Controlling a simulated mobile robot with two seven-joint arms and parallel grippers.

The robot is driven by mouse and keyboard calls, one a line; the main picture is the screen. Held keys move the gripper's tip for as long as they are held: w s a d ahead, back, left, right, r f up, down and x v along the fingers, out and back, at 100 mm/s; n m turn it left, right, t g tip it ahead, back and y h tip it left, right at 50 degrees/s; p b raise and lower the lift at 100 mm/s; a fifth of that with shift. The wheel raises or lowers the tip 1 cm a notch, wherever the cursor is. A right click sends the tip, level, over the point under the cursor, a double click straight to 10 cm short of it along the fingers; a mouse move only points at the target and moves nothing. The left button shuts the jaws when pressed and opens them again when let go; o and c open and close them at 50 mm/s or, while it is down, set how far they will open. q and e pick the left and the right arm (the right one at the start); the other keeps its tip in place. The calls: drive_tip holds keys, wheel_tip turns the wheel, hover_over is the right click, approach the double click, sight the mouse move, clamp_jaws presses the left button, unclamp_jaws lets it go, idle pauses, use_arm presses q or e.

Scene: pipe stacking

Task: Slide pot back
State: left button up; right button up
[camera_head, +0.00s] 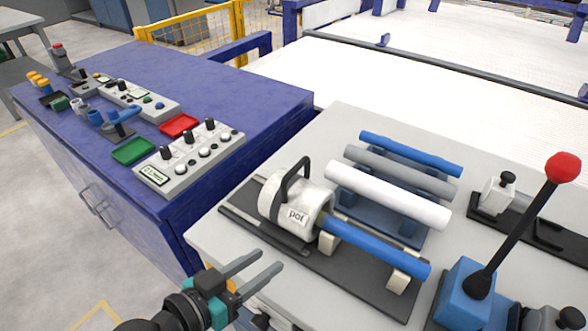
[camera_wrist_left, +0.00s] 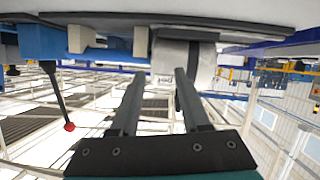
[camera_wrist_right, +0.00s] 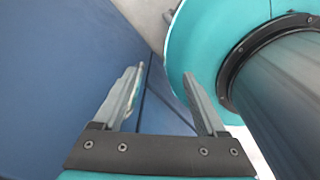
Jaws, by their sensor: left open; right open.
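The pot (camera_head: 292,205) is a white cylinder labelled "pot" with a dark arched handle (camera_head: 293,182). It sits on a dark base plate (camera_head: 375,293) with rails, at the left end of a blue pipe (camera_head: 375,247) lying on light supports. My left gripper (camera_head: 262,270) is open and empty, in front of the pot and apart from it. In the left wrist view the pot (camera_wrist_left: 184,60) shows beyond the open fingers (camera_wrist_left: 158,78), upside down. My right gripper (camera_wrist_right: 165,80) is open and empty; it shows in the right wrist view, facing a dark blue surface.
Behind the pot, a rack holds a blue pipe (camera_head: 410,155), a grey pipe (camera_head: 400,172) and a white pipe (camera_head: 388,195). A lever with a red knob (camera_head: 563,167) stands at the right. A blue cabinet (camera_head: 200,85) with control boxes and trays is at the left.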

sight(289, 176)
use_arm(q)
drive_tip(key=w+a+r+n+t, duration=0.2)
drive_tip(key=w+r+t, duration=0.2)
drive_tip(key=r, duration=0.4)
drive_tip(key=shift+h, duration=0.5)
drive_tip(key=p+x, duration=0.3)
drive_tip(key=x, duration=0.9)
drive_tip(key=shift+d, duration=0.15)
drive_tip(key=shift+x, duration=0.9)
drive_tip(key=shift+c, duration=0.3)
clamp_jaws()
